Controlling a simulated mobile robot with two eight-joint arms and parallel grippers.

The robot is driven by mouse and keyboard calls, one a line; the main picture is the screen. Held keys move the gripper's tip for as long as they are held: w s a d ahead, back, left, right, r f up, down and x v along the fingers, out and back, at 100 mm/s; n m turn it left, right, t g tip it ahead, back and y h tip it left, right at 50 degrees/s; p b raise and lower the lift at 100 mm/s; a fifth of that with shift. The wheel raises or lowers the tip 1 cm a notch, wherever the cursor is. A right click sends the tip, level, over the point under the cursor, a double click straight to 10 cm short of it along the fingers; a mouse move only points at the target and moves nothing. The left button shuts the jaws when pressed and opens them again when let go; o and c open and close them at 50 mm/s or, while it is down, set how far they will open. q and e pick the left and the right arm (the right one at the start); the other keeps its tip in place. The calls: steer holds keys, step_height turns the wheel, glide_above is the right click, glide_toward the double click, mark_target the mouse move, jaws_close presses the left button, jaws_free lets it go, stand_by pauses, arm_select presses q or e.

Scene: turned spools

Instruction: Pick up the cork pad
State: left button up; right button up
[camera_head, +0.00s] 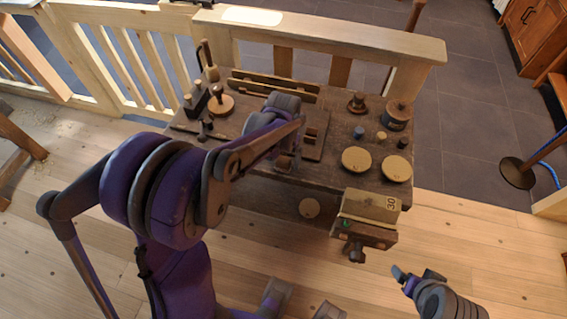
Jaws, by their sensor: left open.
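Two flat, round tan pads that look like cork lie on the right of the dark wooden workbench, one at the left of the pair (356,160) and another at its right (396,168). I cannot tell which one is the cork pad.
The workbench (250,185) carries a vise-like block marked 30 (370,207) at its front. A dark lidded pot (397,116), a turned knob (357,102) and small pegs stand behind the pads. A pale wooden railing (320,38) runs behind the bench.

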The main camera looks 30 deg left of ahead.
mark_target(284, 160)
arm_select(q)
steer(key=shift+f, duration=0.25)
steer(key=c, duration=1.3)
step_height(284, 160, up, 10)
steer(key=shift+r+p, duration=0.1)
steer(key=shift+p, duration=0.45)
steer(key=o, duration=0.8)
steer(key=c, duration=0.7)
steer(key=shift+d, duration=0.1)
